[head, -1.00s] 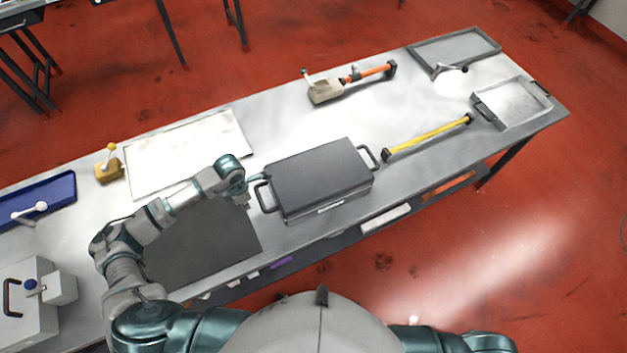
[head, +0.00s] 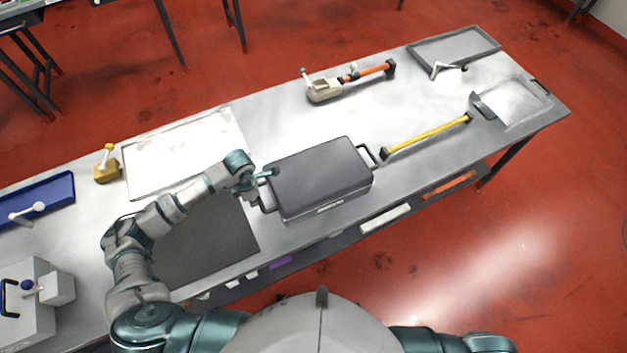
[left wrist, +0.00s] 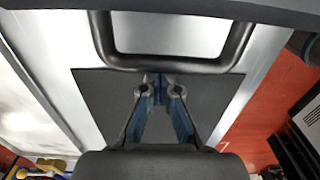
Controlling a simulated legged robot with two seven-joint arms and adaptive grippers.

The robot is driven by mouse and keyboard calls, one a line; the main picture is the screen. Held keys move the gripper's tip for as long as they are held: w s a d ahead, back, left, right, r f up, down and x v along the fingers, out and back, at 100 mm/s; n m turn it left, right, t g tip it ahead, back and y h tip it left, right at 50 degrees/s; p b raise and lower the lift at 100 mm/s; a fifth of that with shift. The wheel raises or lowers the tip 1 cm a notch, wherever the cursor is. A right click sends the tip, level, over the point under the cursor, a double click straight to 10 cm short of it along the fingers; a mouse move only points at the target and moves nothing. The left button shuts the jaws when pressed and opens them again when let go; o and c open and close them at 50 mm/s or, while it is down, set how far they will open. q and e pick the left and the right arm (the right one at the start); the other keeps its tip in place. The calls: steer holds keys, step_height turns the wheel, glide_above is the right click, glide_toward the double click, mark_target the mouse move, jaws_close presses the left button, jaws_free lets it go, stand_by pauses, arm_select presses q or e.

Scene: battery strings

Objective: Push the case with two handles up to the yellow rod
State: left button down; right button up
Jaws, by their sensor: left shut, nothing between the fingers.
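The dark grey case (head: 318,178) lies flat on the metal table, one handle (head: 367,155) at its right end and one at its left end. The left-end handle shows large in the left wrist view (left wrist: 175,66). The yellow rod (head: 428,136) lies right of the case; a small gap separates its near black end from the right handle. My left gripper (head: 270,172) is at the case's left end, above the handle; contact cannot be told. In the left wrist view its fingers (left wrist: 160,82) are shut and empty. My right gripper is out of view.
A dark mat (head: 205,245) lies left of the case. A white tray (head: 185,150) and a yellow lever block (head: 107,167) are behind it. An orange-barred tool (head: 350,82) lies farther back. Grey trays (head: 515,105) fill the right end.

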arm_select(q)
steer(key=shift+w+d+r, duration=0.1)
steer(key=shift+d+r, duration=0.1)
steer(key=shift+d, duration=0.35)
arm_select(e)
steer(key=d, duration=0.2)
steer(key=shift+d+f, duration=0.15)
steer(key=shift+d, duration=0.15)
arm_select(q)
steer(key=shift+w, duration=0.1)
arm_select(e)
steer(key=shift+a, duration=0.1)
arm_select(q)
steer(key=shift+w+f, duration=0.15)
steer(key=shift+d, duration=0.25)
steer(key=shift+w+d+b, duration=0.25)
steer(key=shift+d+b, duration=0.05)
steer(key=shift+w+d, duration=0.35)
steer(key=shift+d, duration=0.25)
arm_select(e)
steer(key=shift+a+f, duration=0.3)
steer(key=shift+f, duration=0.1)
